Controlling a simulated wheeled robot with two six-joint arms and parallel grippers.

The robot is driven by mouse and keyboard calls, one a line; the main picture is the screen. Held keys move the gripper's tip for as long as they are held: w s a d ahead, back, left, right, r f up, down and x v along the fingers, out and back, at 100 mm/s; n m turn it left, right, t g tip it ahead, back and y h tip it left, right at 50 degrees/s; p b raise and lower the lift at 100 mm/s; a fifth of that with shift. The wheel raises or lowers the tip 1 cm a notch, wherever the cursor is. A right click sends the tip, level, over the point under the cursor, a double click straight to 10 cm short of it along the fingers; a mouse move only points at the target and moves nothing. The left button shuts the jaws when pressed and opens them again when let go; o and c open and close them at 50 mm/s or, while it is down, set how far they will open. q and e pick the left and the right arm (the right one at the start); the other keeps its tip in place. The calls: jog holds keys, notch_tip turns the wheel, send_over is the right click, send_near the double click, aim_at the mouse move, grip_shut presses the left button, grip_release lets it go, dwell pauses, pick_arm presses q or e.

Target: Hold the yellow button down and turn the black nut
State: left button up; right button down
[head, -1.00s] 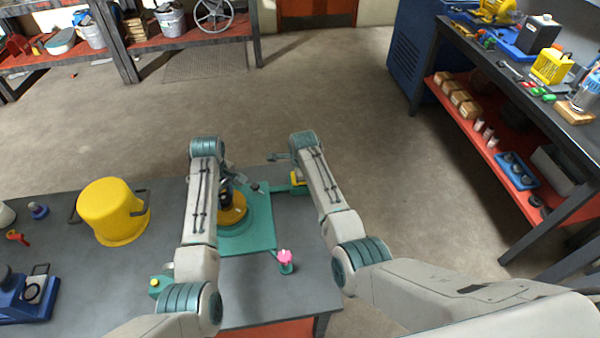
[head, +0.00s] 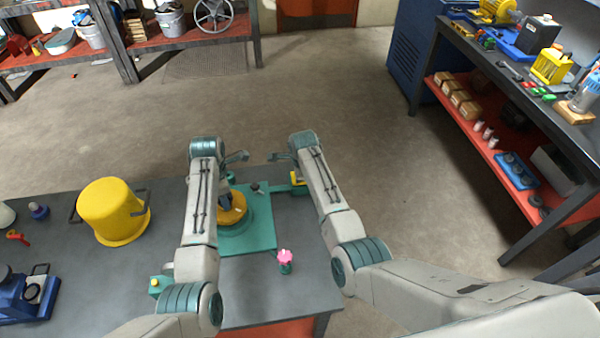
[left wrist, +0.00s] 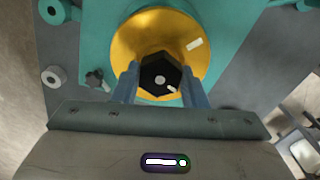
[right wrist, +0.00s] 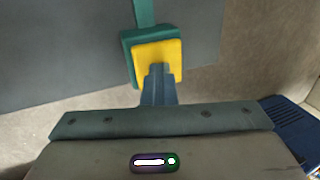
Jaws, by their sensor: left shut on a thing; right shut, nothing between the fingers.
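In the left wrist view the black nut (left wrist: 159,73) sits in the middle of a yellow disc (left wrist: 130,45) on a teal plate. My left gripper (left wrist: 160,82) is shut on the nut, one finger on each side. A white mark shows on the nut and another on the disc; they are not side by side. In the right wrist view the yellow button (right wrist: 145,60) is a square pad on a teal block. My right gripper (right wrist: 160,70) is shut and empty, its fingertips at the pad; how far the pad is pressed I cannot tell. In the head view my arms partly hide both.
A pink knob (head: 285,256) stands near the teal plate's (head: 262,215) front right corner. A small teal box with a yellow top (head: 156,284) is by my left arm. A yellow pot (head: 113,212) and blue device (head: 25,297) stand left on the table.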

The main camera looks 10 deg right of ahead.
pick_arm(q)
jog(key=o, duration=0.9)
jog(key=shift+s+f, duration=0.15)
jog(key=shift+f, duration=0.05)
pick_arm(e)
jog(key=shift+s+f, duration=0.1)
jog(key=shift+f, duration=0.05)
pick_arm(q)
jog(key=shift+o, duration=1)
jog(key=m, duration=0.3)
jog(key=shift+r+m, duration=0.1)
jog(key=shift+m, duration=0.2)
jog(key=m, duration=0.7)
jog(key=shift+m, duration=0.4)
jog(key=m, duration=0.3)
jog(key=shift+w+m, duration=0.2)
jog(key=shift+m, duration=0.1)
jog(key=shift+r, duration=0.15)
jog(key=shift+c, duration=0.2)
